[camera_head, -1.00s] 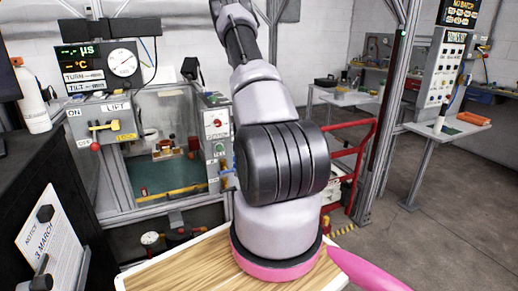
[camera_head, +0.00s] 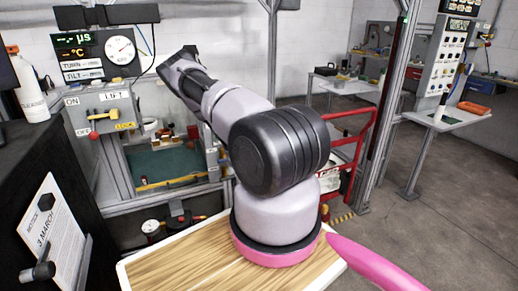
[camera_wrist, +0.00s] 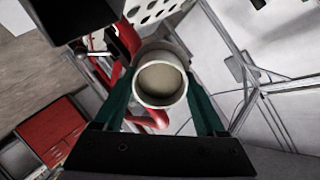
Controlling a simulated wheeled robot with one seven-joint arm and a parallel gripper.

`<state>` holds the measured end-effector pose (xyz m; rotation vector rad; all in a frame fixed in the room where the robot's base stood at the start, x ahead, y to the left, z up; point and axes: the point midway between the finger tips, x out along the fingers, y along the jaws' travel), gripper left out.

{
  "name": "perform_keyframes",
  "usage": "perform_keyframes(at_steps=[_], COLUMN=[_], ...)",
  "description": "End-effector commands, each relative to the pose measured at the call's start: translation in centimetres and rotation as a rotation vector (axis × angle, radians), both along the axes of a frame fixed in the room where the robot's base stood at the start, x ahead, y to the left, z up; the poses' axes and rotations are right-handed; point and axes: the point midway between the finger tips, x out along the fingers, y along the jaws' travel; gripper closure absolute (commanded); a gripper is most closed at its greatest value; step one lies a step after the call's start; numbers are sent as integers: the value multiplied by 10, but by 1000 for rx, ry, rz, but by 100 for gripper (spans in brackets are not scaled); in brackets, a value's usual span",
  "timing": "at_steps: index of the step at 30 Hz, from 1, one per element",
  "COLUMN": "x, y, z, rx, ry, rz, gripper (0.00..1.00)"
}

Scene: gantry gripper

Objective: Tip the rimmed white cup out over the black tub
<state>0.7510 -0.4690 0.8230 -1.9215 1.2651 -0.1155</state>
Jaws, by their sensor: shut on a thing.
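The rimmed white cup (camera_wrist: 160,55) is in the middle of the wrist view, its round mouth facing the camera. A beige material lies inside it. My gripper (camera_wrist: 161,82) has its green fingers on either side of the cup and is shut on it. In the head view my arm reaches up and to the left over the enclosure, and I cannot make out the gripper or the cup there. I cannot identify the black tub in either view.
A framed enclosure with a green floor (camera_head: 165,165) and small items stands behind my arm. A control box with a yellow lever (camera_head: 103,115) is at its left. A red metal frame (camera_head: 350,150) stands at right. A wooden-topped board (camera_head: 185,262) is in front.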

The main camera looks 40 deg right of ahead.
Motion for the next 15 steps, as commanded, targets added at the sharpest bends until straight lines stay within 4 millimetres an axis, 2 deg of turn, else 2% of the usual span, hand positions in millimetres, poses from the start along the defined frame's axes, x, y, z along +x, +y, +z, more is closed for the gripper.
perform_keyframes(at_steps=[9,15], x=[11,11], y=[-18,-16], z=[-23,-20], rx=[-247,-421], ry=[-148,-254], rz=[5,8], gripper=[85,85])
